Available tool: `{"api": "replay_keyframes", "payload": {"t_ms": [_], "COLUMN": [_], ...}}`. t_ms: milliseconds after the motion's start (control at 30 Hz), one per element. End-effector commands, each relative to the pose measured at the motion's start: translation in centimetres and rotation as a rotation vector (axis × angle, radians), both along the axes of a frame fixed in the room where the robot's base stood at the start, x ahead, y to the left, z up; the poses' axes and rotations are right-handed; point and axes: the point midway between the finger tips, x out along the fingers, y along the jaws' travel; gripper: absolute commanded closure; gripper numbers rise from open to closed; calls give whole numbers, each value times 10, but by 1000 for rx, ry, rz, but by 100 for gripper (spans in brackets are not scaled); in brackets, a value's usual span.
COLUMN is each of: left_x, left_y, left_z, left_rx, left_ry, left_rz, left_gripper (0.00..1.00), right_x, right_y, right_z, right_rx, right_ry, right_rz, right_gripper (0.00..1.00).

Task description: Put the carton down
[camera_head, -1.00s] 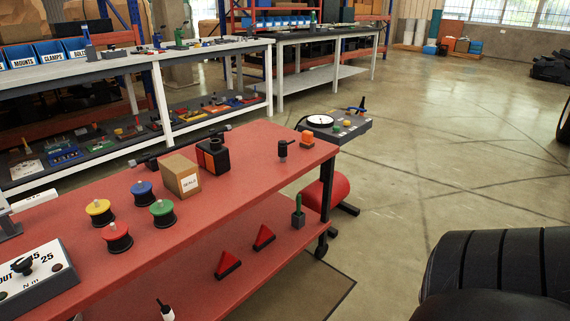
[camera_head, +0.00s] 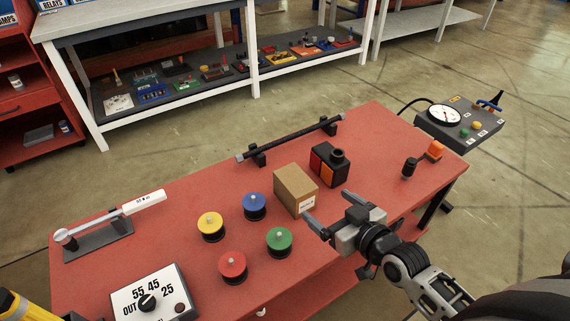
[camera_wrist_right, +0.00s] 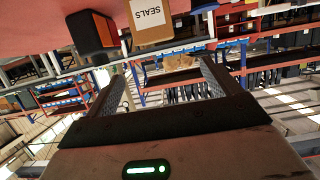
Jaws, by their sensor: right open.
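The carton (camera_head: 295,188) is a small brown box with a white label, standing upright on the red table (camera_head: 190,262). In the right wrist view the carton (camera_wrist_right: 151,24) shows its label "SEALS" beyond the fingers. My right gripper (camera_head: 327,211) is open and empty, just to the right of the carton and near its front side. A gap shows between the carton and the fingers in the wrist view, where the gripper (camera_wrist_right: 165,84) has nothing between its fingertips.
A black and orange block (camera_head: 330,164) stands close behind the carton. Yellow (camera_head: 210,224), blue (camera_head: 255,204), red (camera_head: 232,265) and green (camera_head: 279,240) knobs stand to the left. A black bar (camera_head: 290,138) lies along the back edge. A dial panel (camera_head: 148,297) is at front left.

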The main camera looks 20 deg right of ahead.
Motion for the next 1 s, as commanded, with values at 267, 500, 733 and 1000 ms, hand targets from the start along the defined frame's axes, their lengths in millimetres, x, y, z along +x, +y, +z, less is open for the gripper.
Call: {"api": "replay_keyframes", "payload": {"t_ms": [267, 500, 733, 1000], "left_x": [0, 0, 1, 1], "left_y": [0, -1, -2, -2], "left_z": [-3, -6, -6, -11], "left_rx": [-5, -16, -23, -30], "left_ry": [-3, -6, -8, -13], "left_rz": [2, 3, 4, 4], "left_gripper": [26, 26, 26, 26], "right_x": [34, 81, 101, 133], "right_y": [4, 11, 14, 11], "right_z": [-11, -26, -33, -47], "right_rx": [1, 2, 0, 0], "right_ry": [-6, -4, 0, -1], "right_rz": [-1, -1, 0, 0], "right_gripper": [11, 11, 11, 11]}}
